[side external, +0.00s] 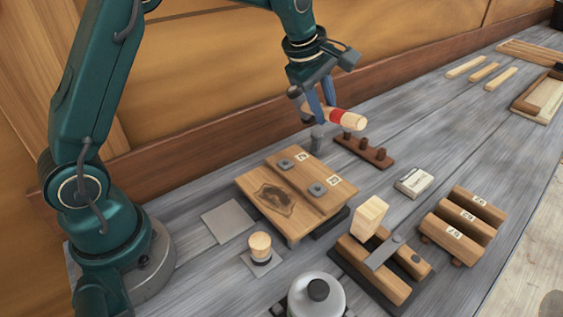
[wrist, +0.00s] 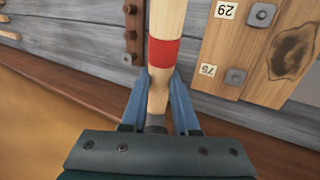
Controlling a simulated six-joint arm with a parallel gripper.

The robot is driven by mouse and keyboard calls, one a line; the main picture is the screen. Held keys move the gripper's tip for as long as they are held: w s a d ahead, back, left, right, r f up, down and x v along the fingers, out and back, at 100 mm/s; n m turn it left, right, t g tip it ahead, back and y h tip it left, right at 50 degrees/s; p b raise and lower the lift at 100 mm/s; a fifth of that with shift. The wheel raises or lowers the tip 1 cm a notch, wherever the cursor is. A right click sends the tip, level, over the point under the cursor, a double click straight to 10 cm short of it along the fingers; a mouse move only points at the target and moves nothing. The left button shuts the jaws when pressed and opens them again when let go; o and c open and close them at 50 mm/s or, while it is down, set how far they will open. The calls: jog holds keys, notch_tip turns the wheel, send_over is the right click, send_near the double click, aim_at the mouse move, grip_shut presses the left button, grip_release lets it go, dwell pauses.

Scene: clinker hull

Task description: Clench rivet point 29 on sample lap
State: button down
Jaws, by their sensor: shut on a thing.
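My gripper (side external: 322,110) is shut on a hammer, with its blue fingers on either side of the handle; it also shows in the wrist view (wrist: 159,84). The hammer (side external: 354,122) has a pale wooden handle with a red band and a grey head below the fingers. In the wrist view the handle (wrist: 166,18) points up and the head is partly hidden. The sample lap (side external: 262,184) is a wooden board with a dark knot. Rivet point 29 (side external: 317,188) is on a square grey plate by its label (wrist: 226,9). Point 75 (wrist: 235,77) is nearer the wall. The hammer is apart from both.
A dark red peg rack (side external: 361,150) stands beside the lap. A small box (side external: 414,182), a round-topped piece (side external: 260,246) and a grey canister (side external: 316,297) are nearby. A flat grey plate (side external: 228,220) lies left.

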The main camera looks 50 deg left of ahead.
jog(key=shift+w, duration=0.1)
jog(key=s+d+r+m+g, duration=0.1)
jog(key=s+d+r+m, duration=0.3)
jog(key=s, duration=0.4)
jog(key=s+d+r+m+g+y, duration=0.1)
jog(key=s+d+r+m, duration=0.2)
jog(key=s+d+m, duration=0.4)
jog(key=shift+s+d+r+m, duration=0.3)
jog(key=shift+s+m, duration=0.55)
jog(key=shift+m, duration=0.45)
